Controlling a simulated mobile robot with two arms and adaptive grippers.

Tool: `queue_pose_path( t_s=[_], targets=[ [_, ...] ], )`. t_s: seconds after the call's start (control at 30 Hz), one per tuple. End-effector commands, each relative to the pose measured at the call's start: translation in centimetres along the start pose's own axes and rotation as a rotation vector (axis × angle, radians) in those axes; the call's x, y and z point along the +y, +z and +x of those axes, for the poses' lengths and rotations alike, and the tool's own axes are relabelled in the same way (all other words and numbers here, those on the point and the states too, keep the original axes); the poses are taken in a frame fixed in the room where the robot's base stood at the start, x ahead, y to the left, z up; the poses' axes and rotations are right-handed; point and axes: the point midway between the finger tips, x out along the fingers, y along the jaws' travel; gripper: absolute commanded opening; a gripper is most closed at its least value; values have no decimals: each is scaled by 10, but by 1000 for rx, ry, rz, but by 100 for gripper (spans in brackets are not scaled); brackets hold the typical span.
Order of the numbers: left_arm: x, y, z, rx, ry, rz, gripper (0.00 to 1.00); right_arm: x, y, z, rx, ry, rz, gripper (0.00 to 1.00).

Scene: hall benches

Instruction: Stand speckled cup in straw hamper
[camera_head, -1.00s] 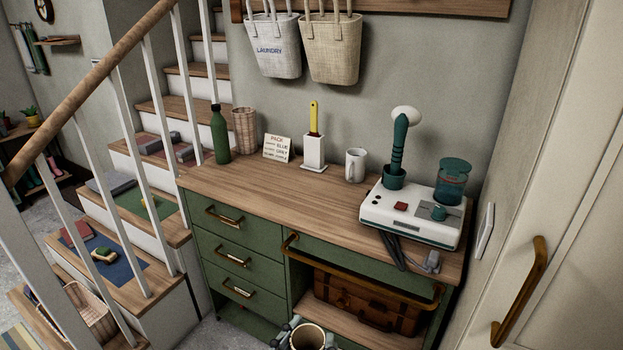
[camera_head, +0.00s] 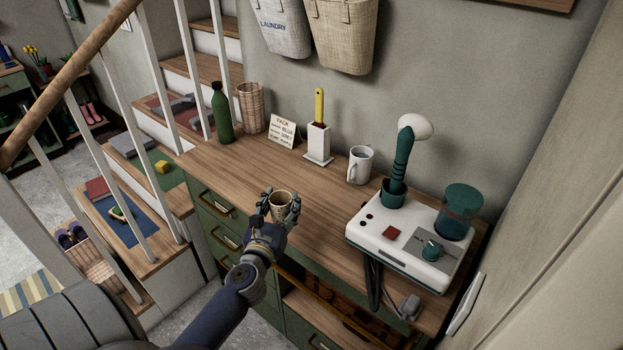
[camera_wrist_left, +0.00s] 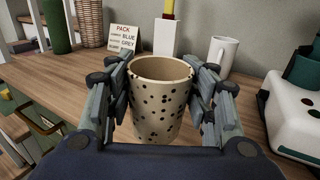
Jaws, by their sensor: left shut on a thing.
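The speckled cup (camera_head: 281,206) is beige with dark spots. It is upright with its open mouth up, and it fills the middle of the left wrist view (camera_wrist_left: 160,105). My left gripper (camera_head: 279,207) is shut on it, with fingers on both sides, over the front edge of the wooden bench top. A tall woven straw holder (camera_head: 251,108) stands at the back left of the bench, beside a green bottle; its inside is hidden. A low straw basket (camera_head: 97,268) with dark shoes sits at the lower left by the stairs. I cannot tell which is the hamper. My right gripper is not in view.
On the bench (camera_head: 240,160) stand the green bottle (camera_head: 222,115), a sign card (camera_head: 283,130), a white holder (camera_head: 318,143) with a yellow-handled tool, a white mug (camera_head: 360,165) and a white appliance (camera_head: 405,245). Stair railings rise at left. The bench's left half is mostly clear.

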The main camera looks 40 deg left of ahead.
Motion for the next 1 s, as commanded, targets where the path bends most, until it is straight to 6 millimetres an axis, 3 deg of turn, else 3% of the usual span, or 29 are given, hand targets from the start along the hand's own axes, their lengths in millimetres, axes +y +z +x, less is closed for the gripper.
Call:
queue_pose_path(
  t_s=[0.17,0.63,1.0],
  targets=[
    [5,3,18,-2,26,-4,1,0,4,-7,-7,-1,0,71],
    [-74,-9,99,-2,25,-3,1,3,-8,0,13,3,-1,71],
    [-101,-17,126,0,24,1,1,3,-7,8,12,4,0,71]
  ],
)
